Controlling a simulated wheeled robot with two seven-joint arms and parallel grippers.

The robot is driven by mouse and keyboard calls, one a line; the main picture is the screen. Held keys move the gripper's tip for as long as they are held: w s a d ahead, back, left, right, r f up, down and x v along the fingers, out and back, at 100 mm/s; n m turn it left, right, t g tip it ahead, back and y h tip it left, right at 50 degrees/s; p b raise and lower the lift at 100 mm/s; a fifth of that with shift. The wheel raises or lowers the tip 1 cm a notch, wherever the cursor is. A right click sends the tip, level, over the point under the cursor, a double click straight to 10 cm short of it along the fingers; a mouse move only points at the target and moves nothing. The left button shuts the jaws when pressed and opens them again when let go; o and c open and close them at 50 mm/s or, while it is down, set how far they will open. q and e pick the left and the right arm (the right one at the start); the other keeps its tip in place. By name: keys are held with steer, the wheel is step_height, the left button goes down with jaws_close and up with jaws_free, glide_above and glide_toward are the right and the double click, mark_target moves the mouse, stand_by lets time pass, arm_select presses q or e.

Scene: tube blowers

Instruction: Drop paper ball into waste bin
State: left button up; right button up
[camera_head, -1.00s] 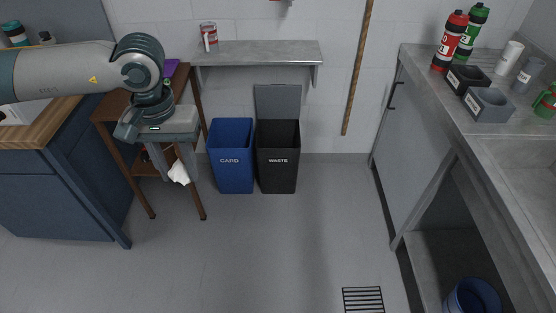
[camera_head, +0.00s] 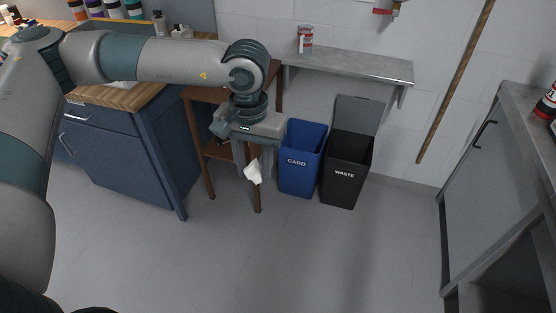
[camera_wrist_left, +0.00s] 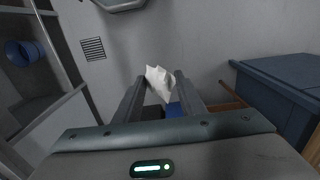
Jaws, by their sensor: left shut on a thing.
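A crumpled white paper ball (camera_head: 254,171) is held between the fingertips of my left gripper (camera_head: 253,168), above the floor in front of the small wooden table. It also shows in the left wrist view (camera_wrist_left: 159,80), between both fingers. The black waste bin (camera_head: 346,168), marked WASTE, stands against the wall with its lid (camera_head: 358,114) raised. It is to the right of the held paper. The blue card bin (camera_head: 300,160), marked CARD, stands between the gripper and the waste bin. My right gripper is in no view.
The small wooden table (camera_head: 205,150) stands behind my left gripper. A blue cabinet (camera_head: 120,150) is at the left. A grey shelf (camera_head: 350,64) with a red-and-white can (camera_head: 305,38) hangs above the bins. The floor (camera_head: 330,250) in front is clear.

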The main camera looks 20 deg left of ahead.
arm_select(q)
steer(key=s+f, duration=0.4)
steer(key=f, duration=0.5)
steer(key=s+f, duration=0.4)
steer(key=f, duration=0.5)
steer(key=shift+s+f, duration=0.2)
steer(key=shift+f, duration=0.2)
